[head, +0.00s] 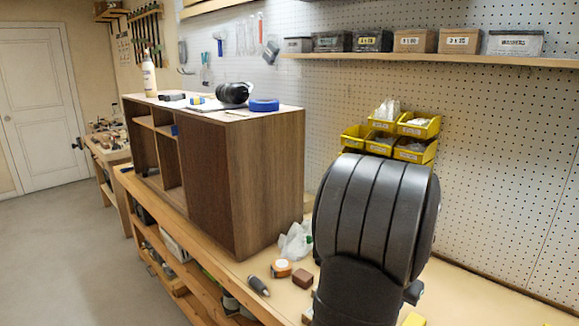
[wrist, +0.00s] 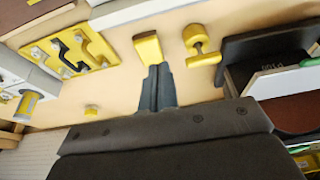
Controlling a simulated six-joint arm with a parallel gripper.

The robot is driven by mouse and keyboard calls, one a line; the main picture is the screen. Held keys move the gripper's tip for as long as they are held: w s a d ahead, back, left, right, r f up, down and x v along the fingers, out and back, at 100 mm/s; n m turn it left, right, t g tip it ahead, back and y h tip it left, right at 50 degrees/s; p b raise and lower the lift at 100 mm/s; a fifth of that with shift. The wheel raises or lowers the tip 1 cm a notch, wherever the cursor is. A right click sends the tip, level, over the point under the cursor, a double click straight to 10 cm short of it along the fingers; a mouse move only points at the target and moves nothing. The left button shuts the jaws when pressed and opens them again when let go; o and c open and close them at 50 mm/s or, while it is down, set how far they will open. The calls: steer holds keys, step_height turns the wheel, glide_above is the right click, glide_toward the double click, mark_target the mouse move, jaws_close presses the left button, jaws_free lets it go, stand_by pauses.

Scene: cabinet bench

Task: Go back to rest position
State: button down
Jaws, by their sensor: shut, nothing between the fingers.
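My gripper (wrist: 158,72) shows in the wrist view with its two dark fingers together and nothing between them. Its fingertips are close to a yellow block (wrist: 150,47) on the light wood bench; I cannot tell whether they touch it. In the head view my dark arm stands large at the right of centre, over the bench, and my gripper cannot be seen there.
A brown cabinet (head: 270,180) stands on the bench (head: 480,295), left of my arm. Yellow bins (head: 415,127) hang behind. In the wrist view are a yellow knob (wrist: 198,40), a yellow plate with black handles (wrist: 50,49) and a black-walled box (wrist: 262,47).

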steer(key=x, duration=0.7)
steer(key=shift+w+d+f, duration=0.7)
steer(key=shift+d+f, duration=0.05)
steer(key=shift+f, duration=0.1)
steer(key=shift+w+d+r, duration=0.4)
steer(key=shift+w+d, duration=0.05)
steer(key=shift+w, duration=0.05)
steer(key=s+a+r+n+g+y, duration=0.1)
steer(key=s+r+n, duration=0.1)
steer(key=r+n, duration=0.6)
steer(key=s+a+r+n+g+y, duration=0.1)
steer(key=s+a+r+n, duration=0.1)
steer(key=r+n, duration=0.7)
steer(key=shift+s+r+n+g+y, duration=0.2)
steer(key=shift+s+n+g+y, duration=0.15)
steer(key=shift+s, duration=0.2)
steer(key=c, duration=2.1)
jaws_free()
